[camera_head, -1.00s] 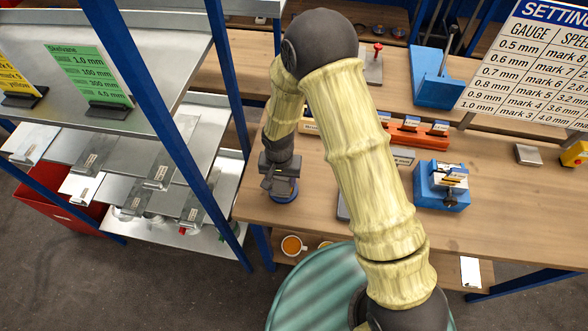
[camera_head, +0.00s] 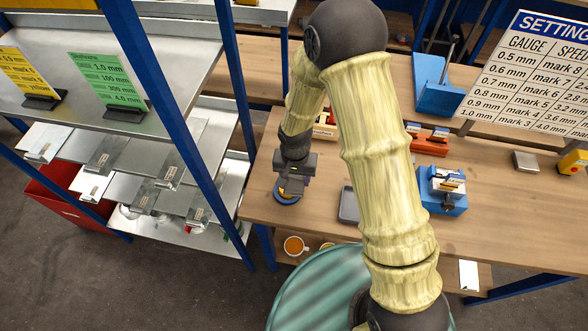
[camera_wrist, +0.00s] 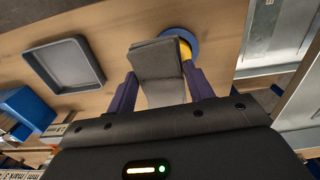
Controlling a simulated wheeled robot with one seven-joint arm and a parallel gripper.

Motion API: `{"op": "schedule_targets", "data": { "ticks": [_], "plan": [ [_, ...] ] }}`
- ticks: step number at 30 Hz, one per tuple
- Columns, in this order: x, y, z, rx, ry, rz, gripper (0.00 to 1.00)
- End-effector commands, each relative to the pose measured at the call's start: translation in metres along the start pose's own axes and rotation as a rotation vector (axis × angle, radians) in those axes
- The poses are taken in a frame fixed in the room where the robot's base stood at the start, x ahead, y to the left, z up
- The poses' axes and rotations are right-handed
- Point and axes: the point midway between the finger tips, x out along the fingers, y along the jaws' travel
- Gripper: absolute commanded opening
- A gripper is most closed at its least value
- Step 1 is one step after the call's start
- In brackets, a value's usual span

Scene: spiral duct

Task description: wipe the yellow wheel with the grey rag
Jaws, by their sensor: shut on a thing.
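The yellow wheel (camera_wrist: 185,48) shows as a partly covered curved edge on a round blue base (camera_wrist: 190,36) in the wrist view. In the head view, the yellow (camera_head: 292,187) shows just below my gripper, above the blue base. The grey rag (camera_wrist: 156,62) is a folded cloth between the two purple fingers of my gripper (camera_wrist: 158,88). The gripper is shut on it. The rag overlaps the wheel's left side in the wrist view; I cannot tell whether they touch. In the head view my gripper hides most of the rag and wheel.
A grey tray (camera_wrist: 90,82) lies on the bench beside the wheel. A blue vice-like device (camera_head: 440,205) and an orange rack (camera_head: 430,146) stand further right. A metal shelf unit (camera_head: 185,105) with blue posts stands close at the left.

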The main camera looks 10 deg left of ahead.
Motion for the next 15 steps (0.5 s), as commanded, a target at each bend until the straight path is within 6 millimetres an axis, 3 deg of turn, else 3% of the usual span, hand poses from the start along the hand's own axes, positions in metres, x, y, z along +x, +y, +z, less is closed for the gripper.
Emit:
{"op": "schedule_targets", "data": {
  "ticks": [6, 15],
  "plan": [
    [-0.02, 0.0, 0.0, 0.001, 0.001, 0.0, 0.31],
    [-0.022, -0.001, 0.0, -0.001, 0.0, 0.0, 0.31]
  ]
}}
